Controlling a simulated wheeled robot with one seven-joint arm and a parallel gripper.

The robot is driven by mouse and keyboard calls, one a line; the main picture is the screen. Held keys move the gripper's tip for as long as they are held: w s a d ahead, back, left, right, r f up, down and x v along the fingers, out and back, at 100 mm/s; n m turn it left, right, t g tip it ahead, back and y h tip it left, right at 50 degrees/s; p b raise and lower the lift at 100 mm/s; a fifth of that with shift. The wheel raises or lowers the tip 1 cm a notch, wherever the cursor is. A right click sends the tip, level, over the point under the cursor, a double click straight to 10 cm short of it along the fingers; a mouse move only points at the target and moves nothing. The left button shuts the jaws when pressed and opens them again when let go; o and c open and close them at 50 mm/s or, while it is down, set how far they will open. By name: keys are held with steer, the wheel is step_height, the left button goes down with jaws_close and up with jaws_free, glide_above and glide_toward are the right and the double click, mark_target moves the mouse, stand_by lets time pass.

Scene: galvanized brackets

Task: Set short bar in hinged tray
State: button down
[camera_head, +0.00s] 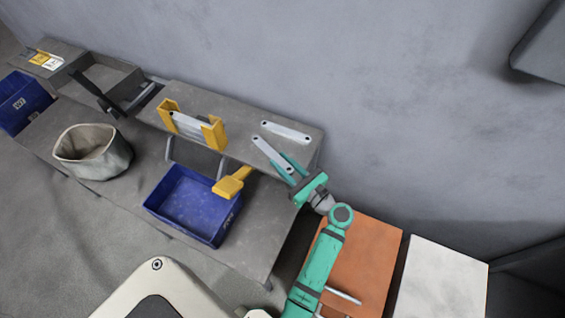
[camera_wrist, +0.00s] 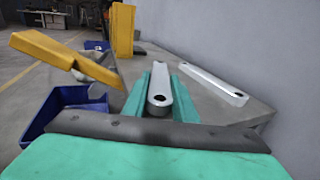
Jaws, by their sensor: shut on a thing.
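A silver bar (camera_head: 268,150) with a round hole near its end is held between the teal fingers of my gripper (camera_head: 290,165). In the wrist view the bar (camera_wrist: 158,88) points away from my gripper (camera_wrist: 155,95), over the grey bench top. A second silver bar (camera_head: 286,132) lies on the raised shelf just behind; it also shows in the wrist view (camera_wrist: 213,82). A blue tray (camera_head: 190,206) stands open and empty to the left on the lower bench; a dark curved bar is behind it. I cannot tell whether this is the hinged tray.
A yellow block (camera_head: 230,186) juts over the blue tray's right edge. A yellow rack (camera_head: 213,132) holding silver bars stands on the shelf (camera_head: 245,115). A fabric basket (camera_head: 95,155), a dark open frame (camera_head: 105,78) and another blue bin (camera_head: 22,105) lie farther left. A wall rises behind.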

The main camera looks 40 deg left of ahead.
steer(key=shift+f, duration=0.1)
steer(key=c, duration=1.4)
jaws_free()
steer(key=shift+c, duration=0.2)
steer(key=shift+d, duration=0.2)
steer(key=s+d, duration=0.2)
steer(key=d, duration=0.9)
steer(key=shift+d, duration=0.25)
